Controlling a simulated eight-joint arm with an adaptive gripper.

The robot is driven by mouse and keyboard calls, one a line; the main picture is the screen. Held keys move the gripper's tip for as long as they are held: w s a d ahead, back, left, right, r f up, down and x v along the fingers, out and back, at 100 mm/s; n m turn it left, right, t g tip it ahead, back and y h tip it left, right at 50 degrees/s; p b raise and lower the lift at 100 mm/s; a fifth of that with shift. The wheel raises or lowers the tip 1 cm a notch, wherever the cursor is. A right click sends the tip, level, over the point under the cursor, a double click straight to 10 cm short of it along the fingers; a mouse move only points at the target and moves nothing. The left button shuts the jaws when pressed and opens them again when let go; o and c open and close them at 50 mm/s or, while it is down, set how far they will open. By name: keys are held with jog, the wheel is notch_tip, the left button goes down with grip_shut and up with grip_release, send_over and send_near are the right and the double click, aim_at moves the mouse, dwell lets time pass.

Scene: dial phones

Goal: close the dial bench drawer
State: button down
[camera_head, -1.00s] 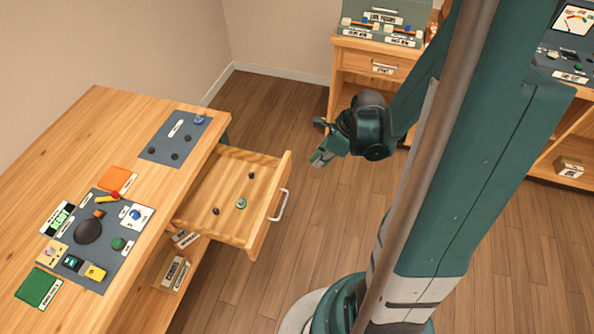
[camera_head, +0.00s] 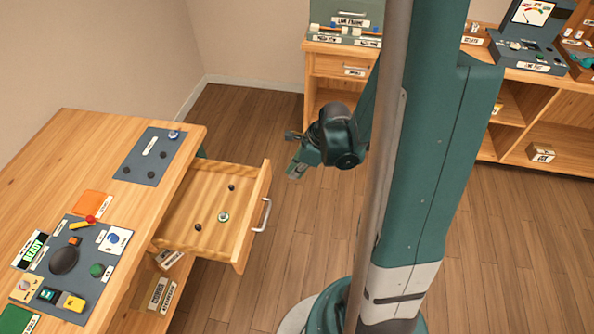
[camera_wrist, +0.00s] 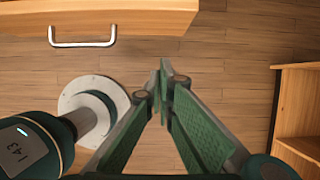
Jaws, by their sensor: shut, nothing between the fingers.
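The dial bench (camera_head: 90,140) is a wooden table at the left of the head view. Its drawer (camera_head: 246,216) is pulled well out to the right, with two small dark knobs and a green-and-white round piece inside. The drawer's silver handle (camera_head: 262,215) is on its front face; the handle also shows at the top left of the wrist view (camera_wrist: 82,44). My gripper (camera_head: 293,172) is to the right of the drawer front, apart from the handle. In the wrist view my gripper's fingers (camera_wrist: 163,66) meet at their tips with nothing between them.
A grey mat (camera_head: 64,262) with several dials and a "READY" sign lies on the bench top. A wooden cabinet (camera_head: 330,66) stands at the back and a shelf unit (camera_head: 560,110) at the right. Bare floor lies between the drawer and these units.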

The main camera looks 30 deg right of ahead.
jog(key=w+a+f+b, duration=0.2)
jog(key=w+a+f, duration=0.2)
jog(key=f, duration=0.1)
jog(key=shift+w+a+f, duration=0.2)
jog(key=shift+a+f, duration=0.05)
jog(key=shift+f, duration=0.15)
dwell(0.3)
jog(key=shift+w+a, duration=0.1)
dwell(0.3)
jog(key=b, duration=0.2)
send_over(201, 174)
jog(key=s+d, duration=0.3)
jog(key=shift+w+a, duration=0.15)
jog(key=shift+a, duration=0.1)
jog(key=shift+w+a, duration=0.5)
jog(key=shift+w, duration=0.1)
jog(key=shift+w+a+r, duration=0.1)
